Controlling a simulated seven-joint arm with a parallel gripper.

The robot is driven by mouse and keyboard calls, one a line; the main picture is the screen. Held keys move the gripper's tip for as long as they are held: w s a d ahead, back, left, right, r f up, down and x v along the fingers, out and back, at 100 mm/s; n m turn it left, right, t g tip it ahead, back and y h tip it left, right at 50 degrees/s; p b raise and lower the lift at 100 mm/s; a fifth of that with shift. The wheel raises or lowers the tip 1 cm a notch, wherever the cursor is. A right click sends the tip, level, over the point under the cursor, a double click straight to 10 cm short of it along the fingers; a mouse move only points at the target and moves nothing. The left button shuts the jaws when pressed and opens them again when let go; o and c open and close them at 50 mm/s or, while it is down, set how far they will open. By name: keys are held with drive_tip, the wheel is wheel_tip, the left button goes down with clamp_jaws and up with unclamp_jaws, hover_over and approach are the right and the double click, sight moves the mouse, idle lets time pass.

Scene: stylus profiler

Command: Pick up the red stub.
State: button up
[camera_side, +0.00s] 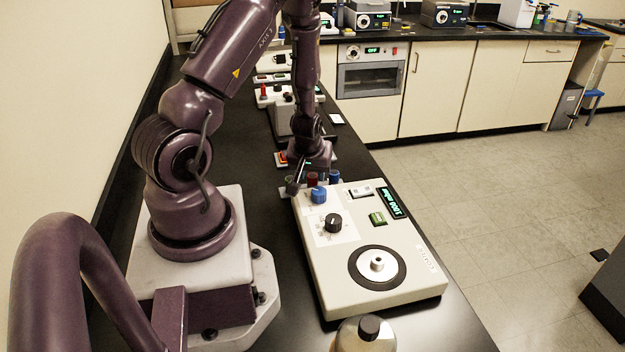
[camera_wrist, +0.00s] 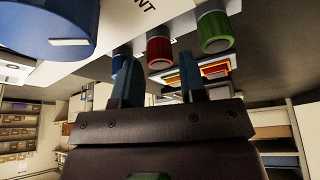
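The red stub (camera_wrist: 159,50) projects from the pale face of an instrument, between a blue stub (camera_wrist: 121,57) and a green stub (camera_wrist: 215,32). In the side view, the red stub (camera_side: 312,179) is at the instrument's far edge, partly covered by my gripper. My gripper (camera_wrist: 158,60) is open, its two dark fingers apart with nothing held between them. In the wrist view the red stub lines up with the gap between the fingertips. I cannot tell whether the tips reach around it. My gripper (camera_side: 311,172) is low at that edge in the side view.
The profiler (camera_side: 350,285) has a large blue knob (camera_side: 319,194) near the stubs, a black dial (camera_side: 333,222) and a round stage (camera_side: 377,264). A bottle (camera_side: 365,335) stands at the front. Other instruments are behind my gripper on the black bench.

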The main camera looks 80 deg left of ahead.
sight(312, 176)
drive_tip(key=shift+x, duration=0.95)
drive_tip(key=shift+r, duration=0.1)
drive_tip(key=c, duration=0.7)
drive_tip(key=shift+r, duration=0.1)
wheel_tip(312, 176, up, 10)
drive_tip(key=shift+f, duration=0.1)
